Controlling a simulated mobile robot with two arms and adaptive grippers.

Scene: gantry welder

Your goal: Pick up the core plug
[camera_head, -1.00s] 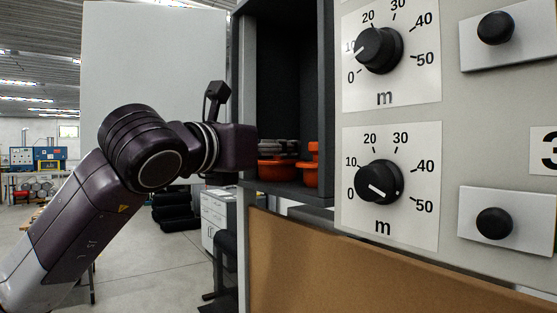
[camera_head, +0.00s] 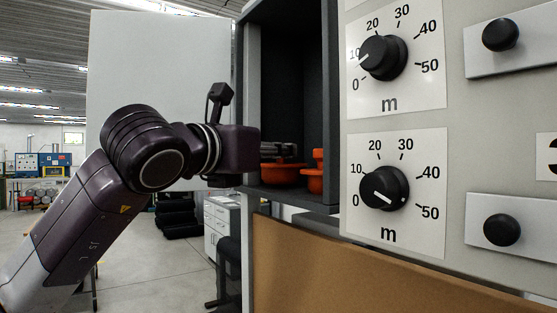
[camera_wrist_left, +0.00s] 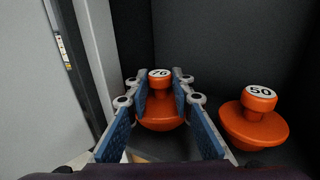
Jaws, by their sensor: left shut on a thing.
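An orange core plug marked 76 (camera_wrist_left: 160,108) stands upright on the floor of the dark cabinet in the left wrist view. My left gripper (camera_wrist_left: 160,88) is shut on its narrower upper part, with a blue-padded finger on each side. In the head view my left gripper (camera_head: 280,151) reaches into the cabinet from the left, over the orange plug (camera_head: 281,176). A second orange plug marked 50 (camera_wrist_left: 254,116) stands to the right; it also shows in the head view (camera_head: 317,176). My right gripper is in neither view.
The cabinet (camera_head: 296,90) has dark walls close around the plugs, and its left side wall (camera_wrist_left: 92,60) is near the gripper. A panel with dials (camera_head: 383,187) and black knobs is to the right. A brown board (camera_head: 370,275) lies below.

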